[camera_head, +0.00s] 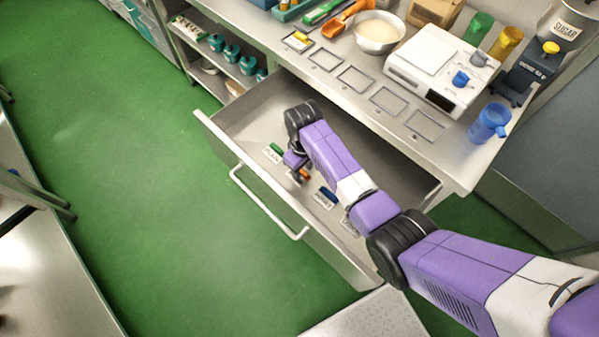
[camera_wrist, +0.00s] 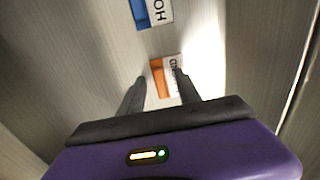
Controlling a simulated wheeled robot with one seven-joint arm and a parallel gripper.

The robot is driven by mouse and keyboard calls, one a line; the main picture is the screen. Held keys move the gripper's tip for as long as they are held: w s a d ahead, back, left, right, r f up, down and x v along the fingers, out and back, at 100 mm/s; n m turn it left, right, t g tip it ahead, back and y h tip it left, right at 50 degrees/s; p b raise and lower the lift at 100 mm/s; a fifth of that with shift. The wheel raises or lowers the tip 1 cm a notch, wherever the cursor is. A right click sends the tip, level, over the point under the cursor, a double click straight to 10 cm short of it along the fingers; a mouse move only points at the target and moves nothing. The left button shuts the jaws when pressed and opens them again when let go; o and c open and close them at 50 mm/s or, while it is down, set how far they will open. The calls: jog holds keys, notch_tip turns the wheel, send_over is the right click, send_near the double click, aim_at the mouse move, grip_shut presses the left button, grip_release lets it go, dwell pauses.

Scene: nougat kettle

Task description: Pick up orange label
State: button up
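The orange label (camera_wrist: 159,78) is a small tag with an orange strip and a white part with dark letters. It lies on the floor of the open drawer. In the wrist view it is just beyond and between the fingertips of my gripper (camera_wrist: 158,82). The two fingers are apart with nothing seen held between them. In the head view the orange label (camera_head: 304,174) shows partly, beside my gripper (camera_head: 297,176), which reaches down into the drawer. Whether the fingers are level with the label is hard to tell.
The drawer (camera_head: 250,181) is pulled out, its front wall and handle on the near side. A green label (camera_head: 275,150) and a blue label (camera_head: 326,196) lie on either side. The counter above holds a bowl (camera_head: 379,33), a scale (camera_head: 440,68) and a blue jug (camera_head: 489,123).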

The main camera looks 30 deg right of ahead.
grip_shut()
jog(key=shift+r, duration=0.15)
